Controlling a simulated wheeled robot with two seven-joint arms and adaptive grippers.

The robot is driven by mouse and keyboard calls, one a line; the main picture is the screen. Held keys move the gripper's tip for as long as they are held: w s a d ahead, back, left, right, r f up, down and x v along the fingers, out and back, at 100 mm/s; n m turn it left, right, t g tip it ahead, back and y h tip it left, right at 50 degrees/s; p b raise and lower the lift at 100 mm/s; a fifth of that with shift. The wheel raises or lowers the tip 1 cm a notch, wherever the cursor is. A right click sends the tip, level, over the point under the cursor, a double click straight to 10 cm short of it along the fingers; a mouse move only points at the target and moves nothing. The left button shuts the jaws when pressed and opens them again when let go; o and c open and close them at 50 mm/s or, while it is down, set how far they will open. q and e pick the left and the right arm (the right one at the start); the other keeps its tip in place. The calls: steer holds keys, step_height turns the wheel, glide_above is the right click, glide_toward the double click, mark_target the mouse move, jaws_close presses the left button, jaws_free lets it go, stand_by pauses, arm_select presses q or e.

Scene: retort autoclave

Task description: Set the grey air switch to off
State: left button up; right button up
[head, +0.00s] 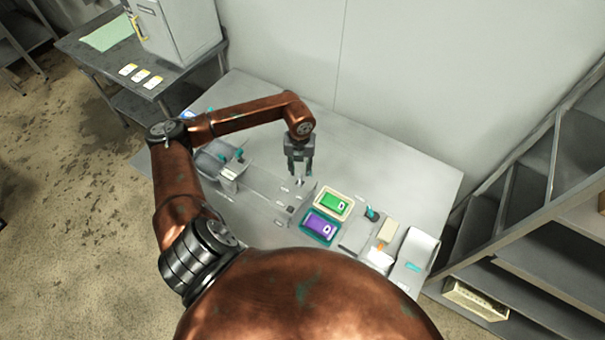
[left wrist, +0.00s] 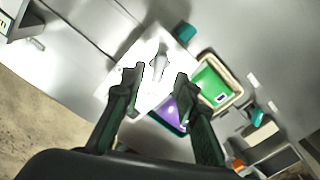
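A small pale grey lever, which looks like the air switch (left wrist: 159,66), stands on a white panel in the left wrist view, just beyond and between my fingertips. Its label and exact setting are too small to read. My left gripper (head: 299,176) points down over the grey apparatus on the table, left of the green and purple items. In the left wrist view the left gripper (left wrist: 159,80) has its two dark fingers apart with nothing held between them. I cannot tell whether a finger touches the lever. My right gripper is in neither view.
A cream tray with a green pack (head: 333,203) and a teal tray with a purple pack (head: 320,226) lie close right of the gripper. Teal-handled fixtures (head: 371,214) stand further right. A metal shelf (head: 540,250) is at the right, a side table (head: 95,65) at upper left.

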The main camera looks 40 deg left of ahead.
mark_target(300, 178)
arm_select(q)
step_height(300, 178, down, 4)
steer(key=shift+f, duration=0.35)
steer(key=c, duration=0.3)
jaws_close()
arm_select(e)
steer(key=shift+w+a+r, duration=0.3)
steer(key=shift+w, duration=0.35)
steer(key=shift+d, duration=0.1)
